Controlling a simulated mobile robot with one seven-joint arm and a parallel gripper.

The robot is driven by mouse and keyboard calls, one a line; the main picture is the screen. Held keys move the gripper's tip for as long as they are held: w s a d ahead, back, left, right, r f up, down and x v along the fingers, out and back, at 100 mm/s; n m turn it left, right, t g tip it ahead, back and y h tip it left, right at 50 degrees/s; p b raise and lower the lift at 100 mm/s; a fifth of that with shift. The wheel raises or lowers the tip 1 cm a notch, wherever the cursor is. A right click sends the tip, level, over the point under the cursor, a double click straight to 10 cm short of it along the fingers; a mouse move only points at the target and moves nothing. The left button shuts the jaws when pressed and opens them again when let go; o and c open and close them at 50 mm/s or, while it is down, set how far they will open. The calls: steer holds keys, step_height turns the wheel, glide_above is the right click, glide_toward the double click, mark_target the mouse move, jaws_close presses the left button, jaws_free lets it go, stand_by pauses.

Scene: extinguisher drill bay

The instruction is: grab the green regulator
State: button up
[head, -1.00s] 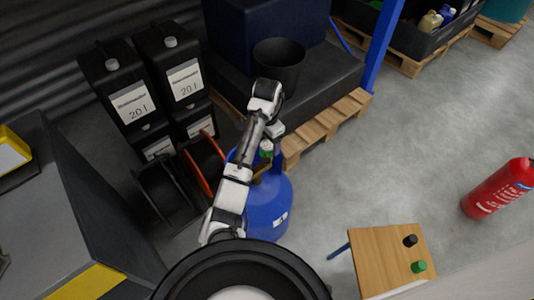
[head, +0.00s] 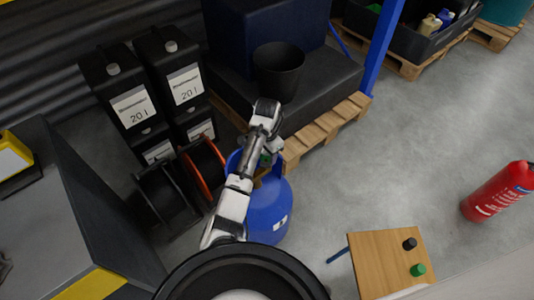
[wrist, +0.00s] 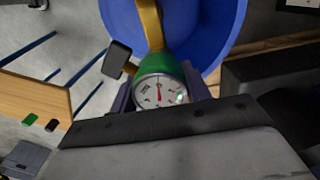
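The green regulator (wrist: 178,68) with a round white gauge sits by a yellow part on the blue gas cylinder (wrist: 215,30). In the head view a little of the regulator (head: 265,159) shows beside my arm, above the blue cylinder (head: 268,212). My gripper (wrist: 160,92) has one finger on each side of the regulator in the wrist view. The fingers are apart, and I cannot tell whether they touch it. The gripper body hides the lower edge of the gauge. A dark knob (wrist: 117,60) sticks out to the left of the regulator.
A small wooden table (head: 385,262) with a black and a green cap stands right of the cylinder. Cable reels (head: 165,190) and black canisters (head: 135,100) stand to the left. A loaded pallet (head: 325,128) is behind. Floor is free toward the red extinguisher (head: 495,192).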

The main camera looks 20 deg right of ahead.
steer(key=c, duration=0.6)
steer(key=shift+r, duration=0.1)
steer(key=shift+c, duration=0.2)
